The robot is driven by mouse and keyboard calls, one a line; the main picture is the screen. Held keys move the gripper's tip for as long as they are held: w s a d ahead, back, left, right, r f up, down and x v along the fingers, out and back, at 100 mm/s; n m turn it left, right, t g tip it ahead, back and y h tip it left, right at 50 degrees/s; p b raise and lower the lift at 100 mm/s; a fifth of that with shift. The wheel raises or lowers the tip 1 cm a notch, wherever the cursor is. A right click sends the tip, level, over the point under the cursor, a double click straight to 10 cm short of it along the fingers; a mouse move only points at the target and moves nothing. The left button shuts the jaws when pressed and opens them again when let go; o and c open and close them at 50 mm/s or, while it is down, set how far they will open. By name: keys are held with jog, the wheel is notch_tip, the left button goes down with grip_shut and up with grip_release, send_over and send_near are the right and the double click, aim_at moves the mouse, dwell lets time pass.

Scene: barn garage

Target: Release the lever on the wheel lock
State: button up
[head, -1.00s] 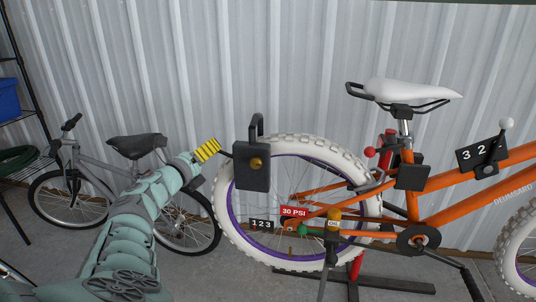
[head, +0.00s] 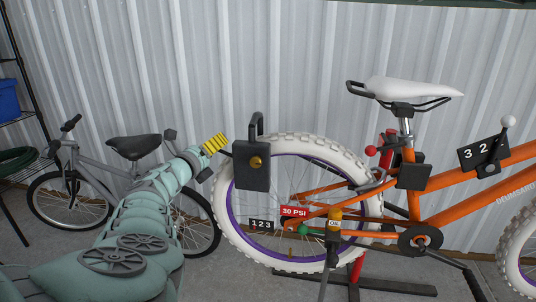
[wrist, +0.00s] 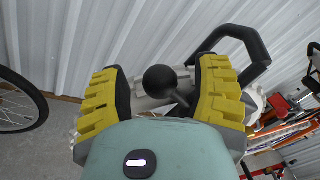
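The wheel lock (head: 252,176) is a dark box with a black shackle and a round brass-coloured part on its face. It hangs upright on the white rear tyre of the orange bike. In the wrist view, the lever (wrist: 165,83) shows as a black ball on a short stem. The ball lies between the two yellow fingers, with a visible gap to each. My gripper (head: 216,142) is open, just left of the lock's upper part. The black shackle (wrist: 252,45) rises behind the right finger in the wrist view. The lever's base is hidden.
The orange bike (head: 470,195) stands on a stand with a black foot (head: 395,286). A grey bike (head: 75,165) leans near the wall behind my arm. The corrugated metal wall (head: 290,60) is close behind. Space above the lock is clear.

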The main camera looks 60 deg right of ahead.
grip_shut()
dwell(0.3)
jog(key=shift+r, duration=0.1)
jog(key=shift+r+m, duration=0.15)
jog(key=shift+m, duration=0.35)
jog(key=shift+s+d+r+m+p, duration=0.1)
jog(key=shift+s+r+m+p, duration=0.1)
jog(key=shift+r+m+p, duration=0.3)
jog(key=shift+f, duration=0.15)
jog(key=shift+o, duration=0.4)
grip_release()
jog(key=shift+f, duration=0.1)
